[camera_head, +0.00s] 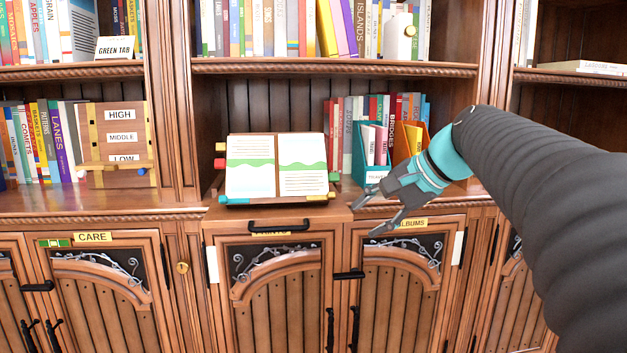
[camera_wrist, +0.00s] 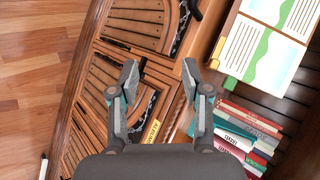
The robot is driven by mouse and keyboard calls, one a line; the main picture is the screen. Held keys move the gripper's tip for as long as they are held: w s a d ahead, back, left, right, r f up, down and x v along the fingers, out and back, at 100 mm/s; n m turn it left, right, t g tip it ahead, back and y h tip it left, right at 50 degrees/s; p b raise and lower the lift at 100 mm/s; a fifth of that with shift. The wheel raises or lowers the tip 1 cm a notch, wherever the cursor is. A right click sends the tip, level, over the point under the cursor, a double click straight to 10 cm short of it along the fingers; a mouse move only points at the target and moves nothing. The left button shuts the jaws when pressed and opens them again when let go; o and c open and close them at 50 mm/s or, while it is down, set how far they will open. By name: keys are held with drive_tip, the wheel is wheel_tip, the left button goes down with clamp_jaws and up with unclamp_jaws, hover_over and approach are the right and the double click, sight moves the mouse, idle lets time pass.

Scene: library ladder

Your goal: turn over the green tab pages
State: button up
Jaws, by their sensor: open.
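An open book (camera_head: 262,185) with white pages and green wavy bands lies on a stand on the middle ledge. Small coloured tabs stick out at its sides, among them a green tab (camera_head: 333,177) at the right edge. My gripper (camera_head: 368,214) is open and empty, right of the book and apart from it, in front of the ledge. A white card reading GREEN TAB (camera_head: 115,47) stands on the upper left shelf.
A teal file holder (camera_head: 359,150) and an orange one stand right of the book, close to my gripper. A board marked HIGH, MIDDLE, LOW (camera_head: 121,138) stands at left. Cabinet doors with black handles (camera_head: 280,226) lie below the ledge.

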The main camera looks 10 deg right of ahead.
drive_tip(key=w+d+r+m+t+y, duration=0.2)
drive_tip(key=w+d+r+m+y, duration=0.15)
drive_tip(key=w+d+r, duration=0.5)
drive_tip(key=shift+n, duration=0.25)
drive_tip(key=b+x, duration=0.2)
drive_tip(key=x, duration=1.2)
drive_tip(key=shift+a, duration=0.25)
clamp_jaws()
